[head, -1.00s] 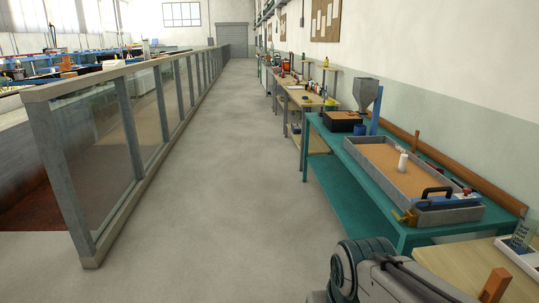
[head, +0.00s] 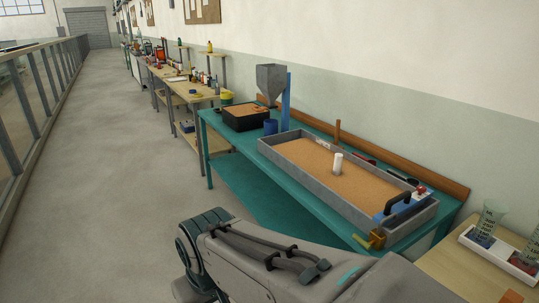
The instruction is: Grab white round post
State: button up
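The white round post (head: 337,163) stands upright in the sand of a long grey tray (head: 286,165). The tray lies on a teal table (head: 222,140) along the right wall. Part of my arm shows at the bottom of the head view, in front of the table. My gripper is not in view, so its state does not show.
A hopper (head: 270,82) and a black sand-filled box (head: 246,117) stand at the far end. Beakers (head: 488,222) stand on a wooden table at right. The left floor is clear.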

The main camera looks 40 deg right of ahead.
aim_at(338, 157)
jog(key=z, duration=0.15)
jog(key=i, duration=1.55)
jog(key=z, duration=1.05)
jog(key=i, duration=0.9)
jog(key=z, duration=1.6)
jog(key=i, duration=0.65)
jog(key=z, duration=0.4)
